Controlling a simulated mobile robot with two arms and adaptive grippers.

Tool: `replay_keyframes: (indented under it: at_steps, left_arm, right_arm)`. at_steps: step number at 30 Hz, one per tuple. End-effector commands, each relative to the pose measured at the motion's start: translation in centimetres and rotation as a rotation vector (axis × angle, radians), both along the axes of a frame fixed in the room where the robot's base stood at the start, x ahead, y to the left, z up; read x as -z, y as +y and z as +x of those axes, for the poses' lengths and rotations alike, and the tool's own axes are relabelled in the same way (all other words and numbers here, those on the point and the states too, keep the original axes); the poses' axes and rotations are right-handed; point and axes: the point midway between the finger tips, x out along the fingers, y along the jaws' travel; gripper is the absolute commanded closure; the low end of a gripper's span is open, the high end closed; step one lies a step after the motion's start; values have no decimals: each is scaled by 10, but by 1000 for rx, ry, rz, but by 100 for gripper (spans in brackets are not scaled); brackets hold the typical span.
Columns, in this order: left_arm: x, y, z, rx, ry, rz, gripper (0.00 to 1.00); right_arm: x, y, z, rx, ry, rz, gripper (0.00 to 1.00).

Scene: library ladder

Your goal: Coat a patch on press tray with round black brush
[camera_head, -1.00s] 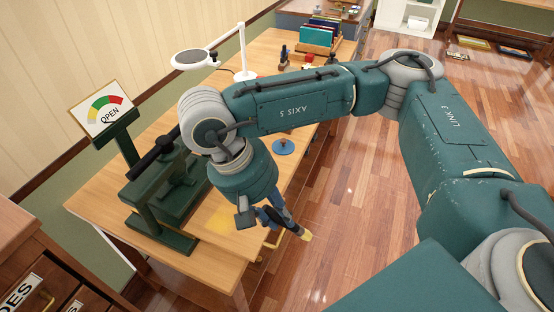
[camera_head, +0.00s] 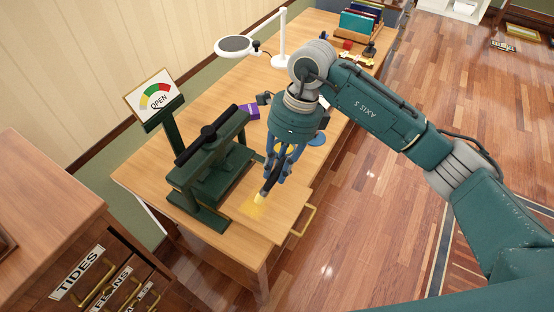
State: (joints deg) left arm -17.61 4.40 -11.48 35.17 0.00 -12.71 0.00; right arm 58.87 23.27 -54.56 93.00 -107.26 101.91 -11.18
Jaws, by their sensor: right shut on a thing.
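The dark green book press (camera_head: 208,180) stands on the wooden desk. The press tray (camera_head: 283,212) is a pale wooden board reaching out from the press, with a brass handle on its right side. A faint yellow patch (camera_head: 251,210) shows on the tray. My right gripper (camera_head: 274,172) points down over the tray and is shut on the round black brush (camera_head: 267,188). The brush tilts, its pale yellow bristles low and at the patch's upper right edge. I cannot tell whether the bristles touch the tray. My left gripper is out of view.
A purple box (camera_head: 249,112), a white lamp (camera_head: 236,46) and a blue round thing (camera_head: 318,138) are farther back on the desk. A labelled drawer cabinet (camera_head: 60,215) stands at the left.

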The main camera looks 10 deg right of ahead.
Motion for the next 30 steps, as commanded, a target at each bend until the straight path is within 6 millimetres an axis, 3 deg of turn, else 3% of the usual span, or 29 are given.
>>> replay_keyframes:
  at_steps: [9, 18, 30]
  left_arm:
    - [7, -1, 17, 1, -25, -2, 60]
    - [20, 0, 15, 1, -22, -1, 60]
    - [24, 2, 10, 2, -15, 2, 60]
  right_arm:
    - [20, 1, 1, 38, -2, -1, 100]
    - [49, 1, 1, 36, -2, 0, 100]
    - [52, -2, 3, 37, -4, -2, 100]
